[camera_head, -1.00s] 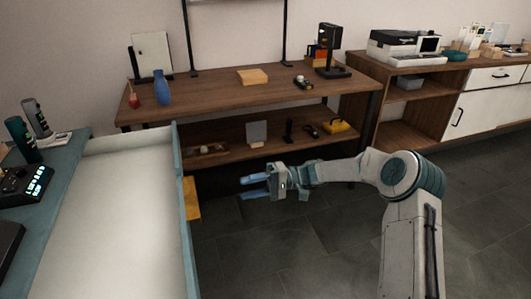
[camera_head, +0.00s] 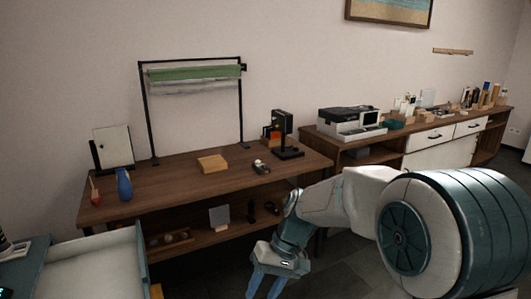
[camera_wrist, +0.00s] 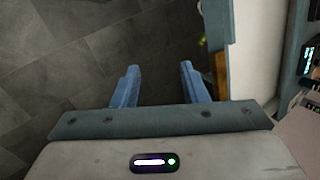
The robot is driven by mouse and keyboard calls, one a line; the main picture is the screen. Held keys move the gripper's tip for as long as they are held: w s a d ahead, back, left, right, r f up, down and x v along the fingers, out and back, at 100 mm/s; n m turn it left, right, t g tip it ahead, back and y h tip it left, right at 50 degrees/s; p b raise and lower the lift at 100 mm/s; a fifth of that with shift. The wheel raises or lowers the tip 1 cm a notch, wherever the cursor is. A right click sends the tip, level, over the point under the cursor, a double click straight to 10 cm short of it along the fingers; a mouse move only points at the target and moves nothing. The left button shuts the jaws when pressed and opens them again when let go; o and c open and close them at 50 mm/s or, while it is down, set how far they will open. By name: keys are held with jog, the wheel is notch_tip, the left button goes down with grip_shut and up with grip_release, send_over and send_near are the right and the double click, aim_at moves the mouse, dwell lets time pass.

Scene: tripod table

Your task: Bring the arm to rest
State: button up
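My gripper (camera_head: 266,285) hangs low in front of the wooden table (camera_head: 170,190) in the head view, its blue fingers pointing down. In the wrist view my gripper (camera_wrist: 158,85) has its two blue fingers spread well apart with nothing between them. It is open and empty above the dark tiled floor. My arm is bent, with its large round joint close to the head camera at the right.
A white tray-like surface with a teal rim (camera_head: 140,255) stands at the lower left. The table carries a blue vase (camera_head: 124,185), a wooden block (camera_head: 212,164) and a black stand (camera_head: 284,135). A long cabinet (camera_head: 420,155) runs along the right wall.

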jog(key=s+d+r+m+t+h+p, duration=0.3)
jog(key=s+d+r+p, duration=0.7)
jog(key=d+r, duration=0.5)
jog(key=s+t+h, duration=0.1)
jog(key=s+t, duration=0.1)
jog(key=shift+s+d+r+t+h, duration=0.15)
jog(key=shift+s+t+h, duration=0.1)
jog(key=shift+t+h, duration=0.15)
